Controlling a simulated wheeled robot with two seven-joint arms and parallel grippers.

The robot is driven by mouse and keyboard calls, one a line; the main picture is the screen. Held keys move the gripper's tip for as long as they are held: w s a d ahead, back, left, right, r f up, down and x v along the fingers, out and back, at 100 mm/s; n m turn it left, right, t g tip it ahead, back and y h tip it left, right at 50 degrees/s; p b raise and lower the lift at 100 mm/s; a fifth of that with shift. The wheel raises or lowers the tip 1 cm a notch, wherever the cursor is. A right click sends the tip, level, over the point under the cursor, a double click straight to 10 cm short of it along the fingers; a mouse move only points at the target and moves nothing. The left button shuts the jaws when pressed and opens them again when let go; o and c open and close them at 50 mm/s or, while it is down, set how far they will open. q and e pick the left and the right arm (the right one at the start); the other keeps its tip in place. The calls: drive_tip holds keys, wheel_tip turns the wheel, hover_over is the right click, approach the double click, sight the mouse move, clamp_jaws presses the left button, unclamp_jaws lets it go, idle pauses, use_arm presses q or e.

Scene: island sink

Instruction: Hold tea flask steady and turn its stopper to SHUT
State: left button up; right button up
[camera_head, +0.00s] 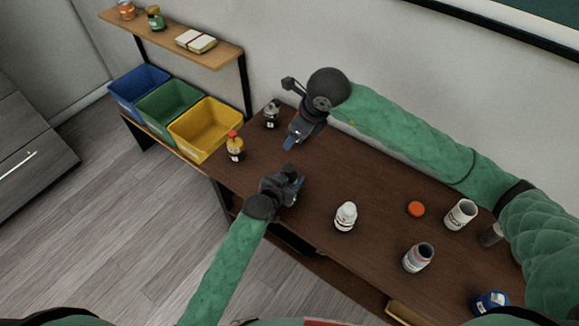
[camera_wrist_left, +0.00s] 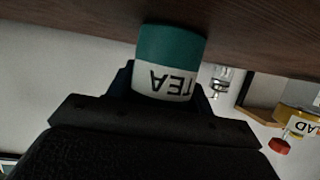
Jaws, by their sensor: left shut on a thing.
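The tea flask (camera_wrist_left: 170,62) shows in the left wrist view with a teal band and a white label reading TEA, upside down in that view. My left gripper (camera_wrist_left: 165,95) is shut on it, with a dark finger on each side of the label. In the head view the left gripper (camera_head: 290,184) is low over the table's near left edge, and I cannot make out the flask there. The stopper is hidden in both views. My right gripper (camera_head: 292,141) is beyond the left one, apart from it, with blue fingertips pointing down. I cannot tell its opening.
A white bottle (camera_head: 345,216), orange lid (camera_head: 416,209) and several jars stand right. Blue, green and yellow bins (camera_head: 204,128) are beyond the left end.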

sight(289, 167)
drive_tip(key=w+a+r, duration=0.2)
drive_tip(key=a, duration=0.1)
drive_tip(key=f+m+g+h, duration=0.1)
drive_tip(key=f+m, duration=0.4)
drive_tip(key=m, duration=0.1)
drive_tip(key=s+f+m+h, duration=0.1)
drive_tip(key=f+m, duration=0.4)
drive_tip(key=m, duration=0.1)
drive_tip(key=s+d+f+m+g+h, duration=0.1)
drive_tip(key=f+m, duration=0.4)
drive_tip(key=m, duration=0.1)
drive_tip(key=shift+s+d+f+g+h, duration=0.1)
drive_tip(key=shift+s+f+g+h, duration=0.1)
drive_tip(key=shift+g+h, duration=0.15)
idle(0.5)
drive_tip(key=c, duration=1)
